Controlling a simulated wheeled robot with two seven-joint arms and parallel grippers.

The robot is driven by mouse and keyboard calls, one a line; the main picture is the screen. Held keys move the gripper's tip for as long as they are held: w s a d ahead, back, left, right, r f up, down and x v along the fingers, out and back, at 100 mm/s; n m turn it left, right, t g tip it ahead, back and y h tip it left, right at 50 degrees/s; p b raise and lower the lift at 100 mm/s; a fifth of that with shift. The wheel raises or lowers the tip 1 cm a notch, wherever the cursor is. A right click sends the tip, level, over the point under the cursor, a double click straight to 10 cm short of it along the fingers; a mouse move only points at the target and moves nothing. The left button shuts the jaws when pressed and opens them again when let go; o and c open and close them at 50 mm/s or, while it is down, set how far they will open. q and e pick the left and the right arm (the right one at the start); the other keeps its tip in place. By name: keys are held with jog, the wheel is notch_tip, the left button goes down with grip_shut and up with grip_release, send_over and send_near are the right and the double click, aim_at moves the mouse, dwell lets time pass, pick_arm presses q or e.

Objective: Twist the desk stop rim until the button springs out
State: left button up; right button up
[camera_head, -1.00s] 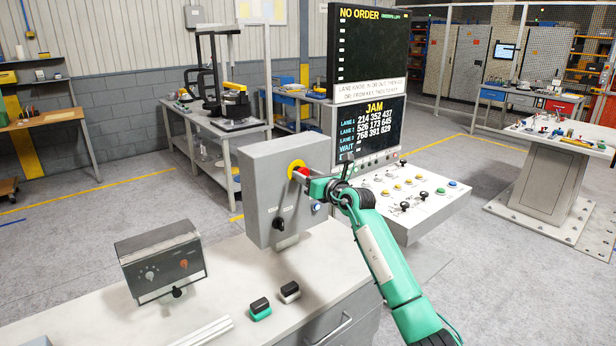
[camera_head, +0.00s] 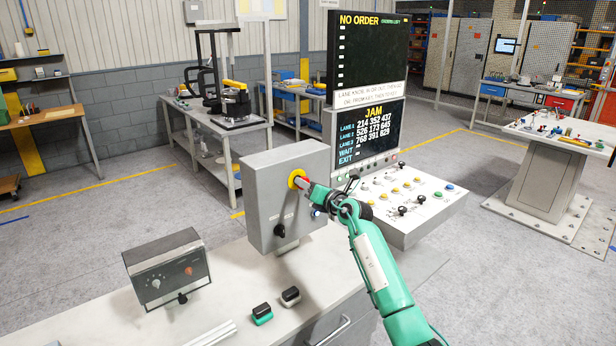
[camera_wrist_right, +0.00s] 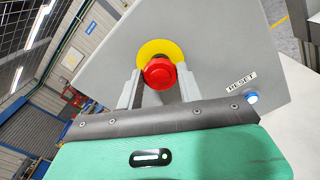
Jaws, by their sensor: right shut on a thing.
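The desk stop is a red mushroom button on a yellow disc (camera_head: 295,178), on the front of a grey box (camera_head: 262,200). In the right wrist view the red button (camera_wrist_right: 160,72) stands in front of its yellow disc. My right gripper (camera_head: 308,186) is at the button, with one finger on each side of it, shut on its rim. The fingers partly cover the button in the head view. My left gripper is not in view.
The box also has a black knob (camera_head: 280,230) and a blue button beside a RESET label (camera_wrist_right: 241,81). A control console (camera_head: 410,200) stands to the right. A small grey instrument (camera_head: 165,270) and two small blocks are on the desk (camera_head: 220,305).

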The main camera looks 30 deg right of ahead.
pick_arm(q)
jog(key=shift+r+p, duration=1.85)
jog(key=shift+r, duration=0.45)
pick_arm(e)
jog(key=shift+m, duration=1.4)
jog(key=o, duration=1)
jog(key=shift+d, duration=0.1)
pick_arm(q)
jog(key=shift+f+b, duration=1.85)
pick_arm(e)
jog(key=s+d, duration=0.1)
jog(key=s, duration=1.2)
jog(key=shift+s, duration=0.4)
